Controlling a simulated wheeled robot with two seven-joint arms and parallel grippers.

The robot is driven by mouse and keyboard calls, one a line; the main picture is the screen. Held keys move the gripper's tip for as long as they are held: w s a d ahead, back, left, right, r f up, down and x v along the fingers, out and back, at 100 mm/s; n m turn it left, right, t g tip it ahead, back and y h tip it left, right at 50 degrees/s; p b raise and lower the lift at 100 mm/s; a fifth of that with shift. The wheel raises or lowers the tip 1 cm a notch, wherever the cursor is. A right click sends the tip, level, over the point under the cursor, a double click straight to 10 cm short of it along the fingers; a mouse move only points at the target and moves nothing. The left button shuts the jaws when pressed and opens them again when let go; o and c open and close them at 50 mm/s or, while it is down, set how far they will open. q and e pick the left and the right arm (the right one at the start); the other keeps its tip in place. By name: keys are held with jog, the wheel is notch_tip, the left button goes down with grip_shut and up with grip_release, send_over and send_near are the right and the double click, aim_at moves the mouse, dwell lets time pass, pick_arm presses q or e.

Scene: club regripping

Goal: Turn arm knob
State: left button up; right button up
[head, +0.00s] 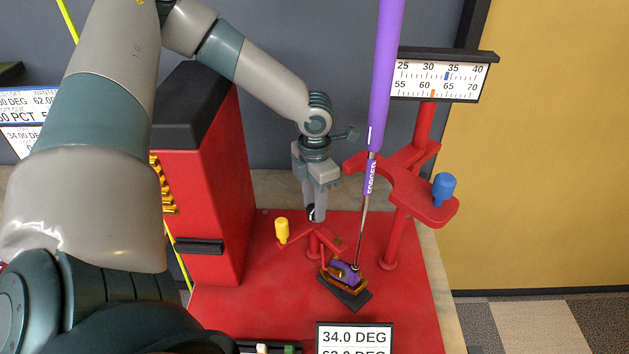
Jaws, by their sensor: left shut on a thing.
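My left gripper (314,212) points down over the red base, fingers closed at the lower red arm's post. It is shut on a small knob there, mostly hidden by the fingers; only a dark bit shows at the tips. The lower red arm (318,242) carries a yellow knob (282,230) just left of the gripper, apart from it. A blue knob (445,187) stands on the upper red arm (405,185) at the right. A club with a purple grip (384,70) stands nearly upright, its head (346,271) low in front. My right gripper is out of view.
A scale board (440,80) has a blue mark near 34 and an orange one near 62. A display (355,338) reads 34.0 DEG above a cut-off line. A red cabinet (215,180) stands left of the gripper. The red base plate (250,300) is open in front.

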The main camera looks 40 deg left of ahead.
pick_arm(q)
jog(key=shift+w+m, duration=0.1)
jog(key=shift+m, duration=1.4)
jog(key=o, duration=1.1)
jog(key=shift+c, duration=0.2)
jog(key=shift+r, duration=0.15)
jog(key=shift+r, duration=0.45)
notch_tip(320, 180, up, 5)
jog(key=shift+b, duration=0.9)
notch_tip(320, 180, up, 11)
jog(key=p, duration=0.1)
jog(key=shift+r, duration=0.15)
